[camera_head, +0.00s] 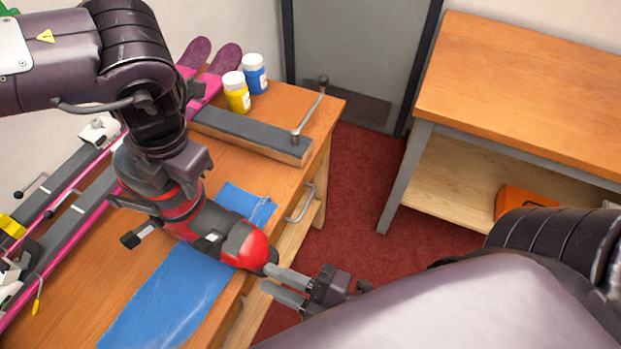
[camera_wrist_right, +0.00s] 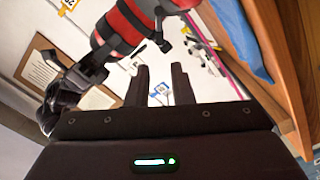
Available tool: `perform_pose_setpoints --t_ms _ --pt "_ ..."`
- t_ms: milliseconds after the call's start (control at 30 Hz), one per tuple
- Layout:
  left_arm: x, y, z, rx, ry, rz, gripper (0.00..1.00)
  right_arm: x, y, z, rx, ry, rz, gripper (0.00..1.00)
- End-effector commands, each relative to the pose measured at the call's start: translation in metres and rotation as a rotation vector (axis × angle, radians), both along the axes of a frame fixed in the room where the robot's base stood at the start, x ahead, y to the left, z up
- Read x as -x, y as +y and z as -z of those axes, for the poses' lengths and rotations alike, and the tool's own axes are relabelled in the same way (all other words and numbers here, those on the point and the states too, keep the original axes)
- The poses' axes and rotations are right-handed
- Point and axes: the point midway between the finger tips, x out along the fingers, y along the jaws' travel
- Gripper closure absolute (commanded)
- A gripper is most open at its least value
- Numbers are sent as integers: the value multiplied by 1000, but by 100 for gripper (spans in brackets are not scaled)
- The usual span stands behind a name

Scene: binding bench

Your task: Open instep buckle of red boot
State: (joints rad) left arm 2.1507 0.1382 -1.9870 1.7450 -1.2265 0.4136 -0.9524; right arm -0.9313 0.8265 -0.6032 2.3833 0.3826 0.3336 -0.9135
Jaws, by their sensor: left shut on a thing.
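The red boot (camera_head: 240,245) with black bands is tilted over the bench, its toe toward the lower right, near the bench edge. It also shows at the top of the right wrist view (camera_wrist_right: 122,28). A small pale buckle part (camera_head: 212,238) shows on its instep; whether it is fastened is too small to tell. A black-tipped lever (camera_head: 131,239) sticks out on the boot's left side. My left gripper (camera_head: 160,190) is shut on the boot's upper part, its fingertips largely hidden. My right gripper (camera_head: 266,277) is open and empty just beyond the toe; its two fingers stand apart in its wrist view (camera_wrist_right: 160,70).
A blue mat (camera_head: 165,300) lies on the wooden bench (camera_head: 100,275) below the boot. Magenta skis and grey clamp rails run along the left. Yellow (camera_head: 237,97) and blue (camera_head: 255,78) bottles stand at the back. A second table (camera_head: 525,85) is at right, with red carpet between.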

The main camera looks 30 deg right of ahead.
Motion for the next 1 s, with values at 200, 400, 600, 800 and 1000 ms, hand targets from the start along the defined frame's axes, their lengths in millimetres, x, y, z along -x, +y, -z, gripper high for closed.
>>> perform_pose_setpoints --t_ms 200,400,600,800,1000 --pt "-1 0 -1 1 -3 0 100 4 -3 1 2 2 0 79" --pt "-1 -1 -1 1 -3 0 100 27 -17 1 2 7 -5 79" --pt "-1 0 -1 1 -3 0 100 57 -38 0 0 4 -8 79" --pt "-1 0 -1 1 -3 0 100 79 -55 -1 3 2 -6 79" --pt "-1 0 -1 1 -3 -1 100 95 -67 -2 1 1 -2 79"
